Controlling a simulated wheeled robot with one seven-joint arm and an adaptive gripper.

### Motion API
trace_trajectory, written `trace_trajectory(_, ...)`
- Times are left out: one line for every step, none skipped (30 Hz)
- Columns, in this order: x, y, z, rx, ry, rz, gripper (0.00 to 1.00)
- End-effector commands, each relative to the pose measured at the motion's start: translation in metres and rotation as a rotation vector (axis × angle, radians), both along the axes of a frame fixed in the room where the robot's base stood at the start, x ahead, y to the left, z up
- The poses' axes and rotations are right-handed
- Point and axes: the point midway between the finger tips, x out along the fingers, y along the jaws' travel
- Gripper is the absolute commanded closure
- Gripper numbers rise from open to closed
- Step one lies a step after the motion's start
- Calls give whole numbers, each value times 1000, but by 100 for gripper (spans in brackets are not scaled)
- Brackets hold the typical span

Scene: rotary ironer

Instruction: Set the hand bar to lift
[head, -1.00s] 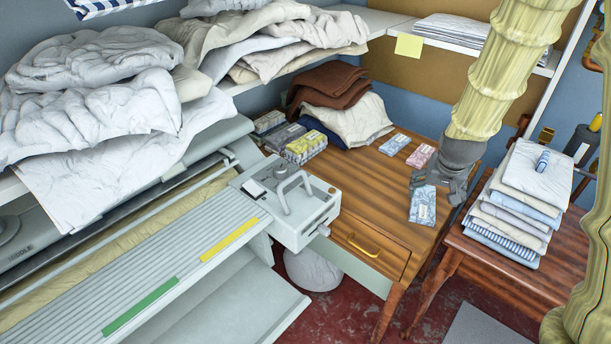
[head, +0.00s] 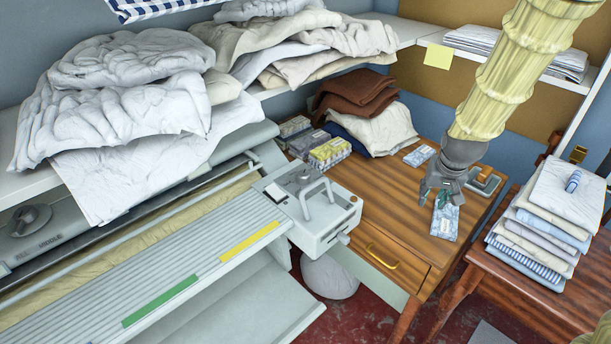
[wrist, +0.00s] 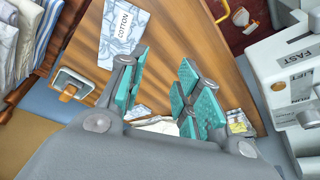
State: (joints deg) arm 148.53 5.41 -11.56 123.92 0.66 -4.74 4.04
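The hand bar (head: 317,188) is a grey U-shaped handle standing up from the light grey control box (head: 330,222) at the ironer's right end. The box also shows at the right edge of the wrist view (wrist: 275,62), with labels FAST, LIFT and one that seems to read RUN. I cannot tell the bar's setting. My gripper (head: 433,200) hangs over the wooden table, right of the box and apart from the bar. In the wrist view my gripper (wrist: 163,75) is open, its teal pads apart with nothing held between them.
A blue-white packet (head: 445,222) lies beneath my gripper; its COTTON label shows in the wrist view (wrist: 123,38). More packets (head: 329,152) and folded cloths (head: 375,130) lie at the table's back. A linen stack (head: 540,225) is at right. Table space between box and gripper is clear.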

Motion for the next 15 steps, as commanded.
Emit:
trace_trajectory(14,25,8,5,13,72,82)
trace_trajectory(22,40,11,8,23,117,88)
trace_trajectory(31,61,16,11,38,179,95)
trace_trajectory(37,77,20,13,48,227,100)
trace_trajectory(43,94,24,15,58,273,100)
trace_trajectory(50,115,30,15,72,334,100)
trace_trajectory(55,131,34,15,83,381,100)
trace_trajectory(60,147,39,15,91,426,100)
trace_trajectory(64,168,46,13,105,486,100)
trace_trajectory(68,184,51,10,113,530,100)
trace_trajectory(71,199,57,8,122,574,100)
trace_trajectory(74,219,64,4,132,632,100)
trace_trajectory(76,234,70,0,140,672,100)
trace_trajectory(78,247,76,-4,147,713,100)
trace_trajectory(80,265,83,-8,155,761,100)
